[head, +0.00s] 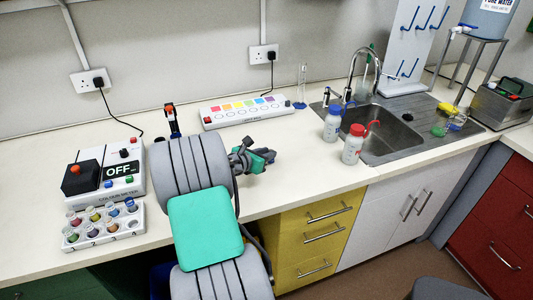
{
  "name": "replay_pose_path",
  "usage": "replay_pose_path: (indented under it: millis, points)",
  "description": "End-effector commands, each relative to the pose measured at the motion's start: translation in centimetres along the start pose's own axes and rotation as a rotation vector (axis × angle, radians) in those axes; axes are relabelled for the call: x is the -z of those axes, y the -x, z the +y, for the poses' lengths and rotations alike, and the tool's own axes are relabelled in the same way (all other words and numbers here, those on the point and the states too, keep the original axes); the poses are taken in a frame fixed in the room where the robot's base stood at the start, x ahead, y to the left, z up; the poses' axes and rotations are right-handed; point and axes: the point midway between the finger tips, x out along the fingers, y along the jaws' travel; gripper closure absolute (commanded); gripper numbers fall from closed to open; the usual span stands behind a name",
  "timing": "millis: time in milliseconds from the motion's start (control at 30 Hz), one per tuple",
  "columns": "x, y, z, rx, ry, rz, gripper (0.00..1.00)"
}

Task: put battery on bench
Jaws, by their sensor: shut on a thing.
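My gripper (262,158) is over the front part of the white bench (325,182), right of my grey arm links. It is dark with teal parts and points right. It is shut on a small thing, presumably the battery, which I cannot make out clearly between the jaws. I cannot tell whether the held thing touches the bench top. No other battery can be made out on the bench.
A meter reading OFF (118,170) and a vial rack (104,226) stand at the left. A strip with coloured squares (250,112) lies behind my gripper. Two bottles, one blue-capped (332,125) and one red-capped (353,148), stand by the sink (385,137). Bench around my gripper is clear.

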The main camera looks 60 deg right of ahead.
Motion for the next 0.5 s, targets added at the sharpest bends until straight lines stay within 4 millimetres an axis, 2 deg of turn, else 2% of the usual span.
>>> replay_pose_path:
  millis: [33,67,100,300,500]
  points:
    - [0.22,-0.08,0.00,0.000,0.001,0.000,1.00]
    - [0.21,-0.07,0.00,0.000,0.001,0.001,0.76]
    - [0.19,-0.06,0.00,0.000,0.001,0.000,0.73]
    - [0.17,-0.05,0.00,0.000,0.001,0.000,0.56]
    - [0.15,-0.04,0.00,0.000,0.001,0.000,0.56]
